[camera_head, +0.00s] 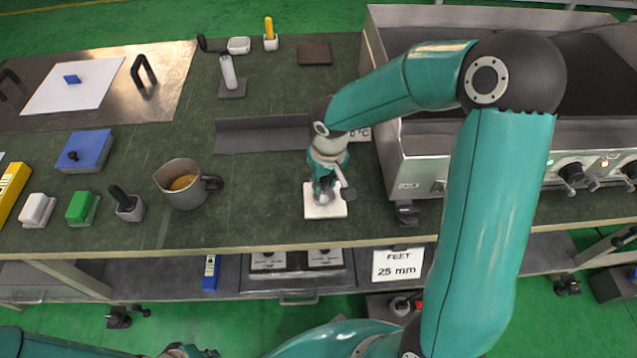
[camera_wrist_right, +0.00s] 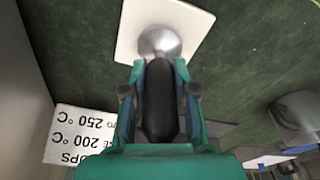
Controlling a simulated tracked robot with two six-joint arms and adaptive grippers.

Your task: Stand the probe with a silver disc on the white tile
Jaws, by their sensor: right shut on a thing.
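My right gripper (camera_head: 325,184) is shut on the black handle of a probe (camera_wrist_right: 160,100), and its fingers lie on both sides of the handle in the right wrist view. The probe's silver disc (camera_wrist_right: 160,42) is at the far end of the handle, over the white tile (camera_wrist_right: 131,27). In the head view the white tile (camera_head: 313,212) lies flat on the bench near its front edge, with the gripper above it. The disc looks to be at the tile's surface; I cannot tell whether it touches. My left gripper's fingers are not shown.
The steel griddle (camera_head: 410,160) stands close on the right. A grey angled bar (camera_head: 250,135) lies behind left. A grey jug (camera_head: 184,186), a green block (camera_head: 82,207) and a blue block (camera_head: 84,150) stand to the left. The bench between jug and tile is clear.

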